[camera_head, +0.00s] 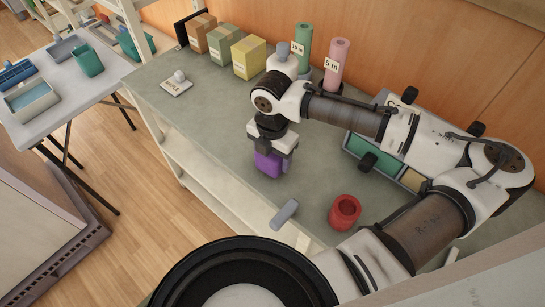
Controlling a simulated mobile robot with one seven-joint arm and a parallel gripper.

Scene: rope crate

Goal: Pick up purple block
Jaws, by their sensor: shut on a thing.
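The purple block (268,164) is at the middle of the grey-green bench. The lower part of the block shows below the jaws. I cannot tell whether the block's underside touches the bench.
Orange, green and yellow boxes (249,57) line the bench's back left. Green (303,45) and pink (337,62) rolls stand behind my arm. A red ring (344,212) and a grey cylinder (285,212) lie near the front. The bench left of the block is clear.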

